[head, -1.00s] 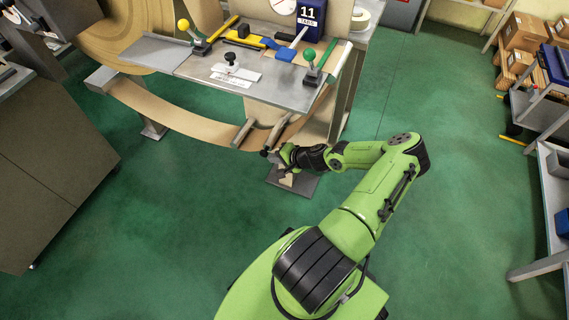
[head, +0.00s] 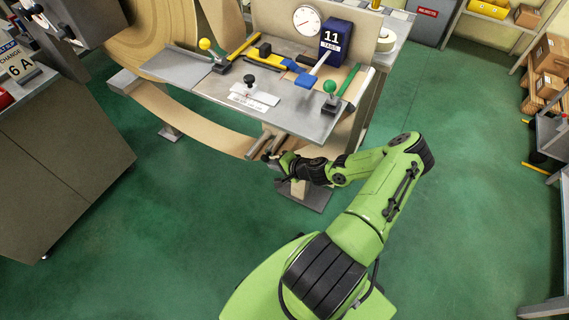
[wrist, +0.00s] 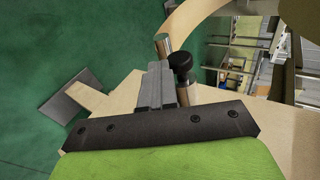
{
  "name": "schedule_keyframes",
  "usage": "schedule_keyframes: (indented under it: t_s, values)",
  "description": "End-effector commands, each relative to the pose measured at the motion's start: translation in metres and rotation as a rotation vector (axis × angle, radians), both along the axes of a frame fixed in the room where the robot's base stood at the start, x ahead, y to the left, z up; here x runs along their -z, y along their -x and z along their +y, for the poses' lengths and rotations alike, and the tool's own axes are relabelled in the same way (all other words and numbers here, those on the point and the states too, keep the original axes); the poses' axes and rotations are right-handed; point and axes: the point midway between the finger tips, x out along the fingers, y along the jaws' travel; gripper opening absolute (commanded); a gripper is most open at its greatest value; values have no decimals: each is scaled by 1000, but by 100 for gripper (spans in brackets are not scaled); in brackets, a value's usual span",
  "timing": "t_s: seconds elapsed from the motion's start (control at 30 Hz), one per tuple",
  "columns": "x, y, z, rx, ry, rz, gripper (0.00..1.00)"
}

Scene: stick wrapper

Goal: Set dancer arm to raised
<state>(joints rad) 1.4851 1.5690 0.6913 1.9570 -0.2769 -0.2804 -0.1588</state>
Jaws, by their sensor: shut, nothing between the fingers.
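Two short metal rollers (head: 258,145) stick out below the front edge of the machine's table in the head view. In the wrist view one metal roller (wrist: 162,46) lies just beyond my fingertips, and a black round knob (wrist: 180,62) is close at their right. I cannot tell for sure which of these parts belong to the dancer arm, and its pivot is not clear. My gripper (wrist: 155,82) is shut and empty, beside the knob and in front of the beige frame. In the head view my gripper (head: 273,157) is small, dark and partly hidden, close below the rollers.
The grey table (head: 305,120) above carries a yellow-knobbed lever (head: 205,45), a green-knobbed lever (head: 330,88) and a black-knobbed plate (head: 250,82). A paper web (head: 190,130) curves below it. A foot plate (head: 305,196) stands beneath.

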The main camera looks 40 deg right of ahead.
Motion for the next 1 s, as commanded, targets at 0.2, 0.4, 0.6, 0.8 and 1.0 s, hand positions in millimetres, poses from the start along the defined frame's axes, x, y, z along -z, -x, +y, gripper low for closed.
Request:
schedule_keyframes:
  t_s: [0.2,0.4,0.6,0.8,1.0]
  values:
    - [-23,-22,11,-6,-26,-82,0]
    - [-50,-39,17,-3,-78,-214,0]
    - [-77,-50,20,-2,-75,-210,0]
    - [-96,-56,22,-1,-76,-210,0]
    - [-105,-58,22,1,-76,-208,0]
